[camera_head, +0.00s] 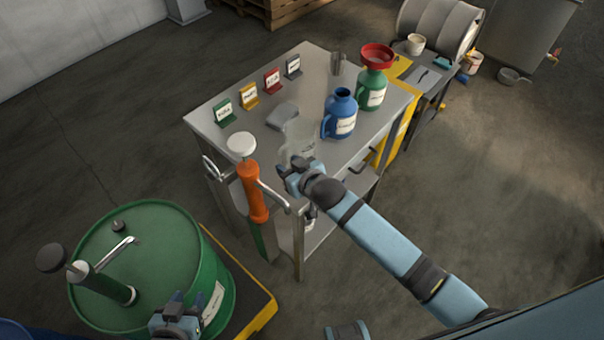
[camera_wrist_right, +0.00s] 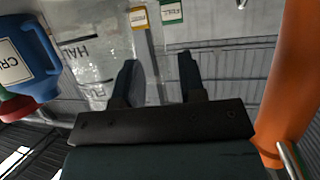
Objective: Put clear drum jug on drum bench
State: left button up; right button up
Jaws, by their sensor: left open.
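The clear jug (camera_head: 301,150) stands near the front edge of the steel table, partly hidden by my right gripper. In the right wrist view it is a see-through body with dark lettering (camera_wrist_right: 85,50). My right gripper (camera_head: 290,172) is beside it, fingers apart (camera_wrist_right: 158,80); the jug's body lies left of the fingers. I cannot tell whether its clear handle is between them. A small dark bench (camera_head: 432,88) beside the lying grey drum (camera_head: 440,25) is likely the drum bench. My left gripper (camera_head: 178,318) is open and empty by the green drum.
A blue jug (camera_head: 340,115) and a green jug (camera_head: 371,90) with a red funnel stand on the steel table (camera_head: 318,75). Several coloured signs line its back-left edge. An orange pump (camera_head: 252,193) stands at its near corner. The green drum (camera_head: 150,250) is lower left.

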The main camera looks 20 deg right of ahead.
jog(key=v, duration=0.7)
jog(key=s+d+f, duration=0.3)
jog(key=s+f, duration=0.2)
jog(key=s, duration=0.4)
jog(key=s+d+f+m+g+h, duration=0.1)
jog(key=s+d+f, duration=0.3)
jog(key=s, duration=0.5)
jog(key=shift+s+f+h, duration=0.3)
jog(key=shift+s+f, duration=0.1)
jog(key=shift+f, duration=0.3)
